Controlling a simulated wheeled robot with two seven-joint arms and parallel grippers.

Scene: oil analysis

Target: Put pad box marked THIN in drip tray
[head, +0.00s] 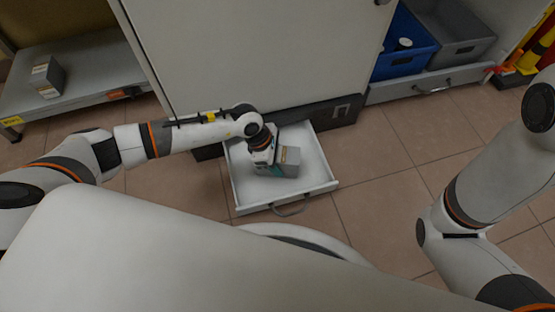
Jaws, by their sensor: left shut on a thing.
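A grey pad box (291,159) is in my left gripper (272,168), which is shut on it. The box is over or in the drip tray (239,193), a white pulled-out drawer at the foot of the large grey cabinet. I cannot tell whether the box touches the tray floor, and its marking is not readable. A second, similar box (46,77) stands on the grey shelf at the left; its label is too small to read. My right arm shows at the right, but its gripper is out of view.
The grey cabinet (250,50) stands right behind the tray. A blue bin (405,62) with a white item and a grey bin (455,35) sit at the back right. Yellow and orange items (525,65) stand at the far right. The tiled floor in front is clear.

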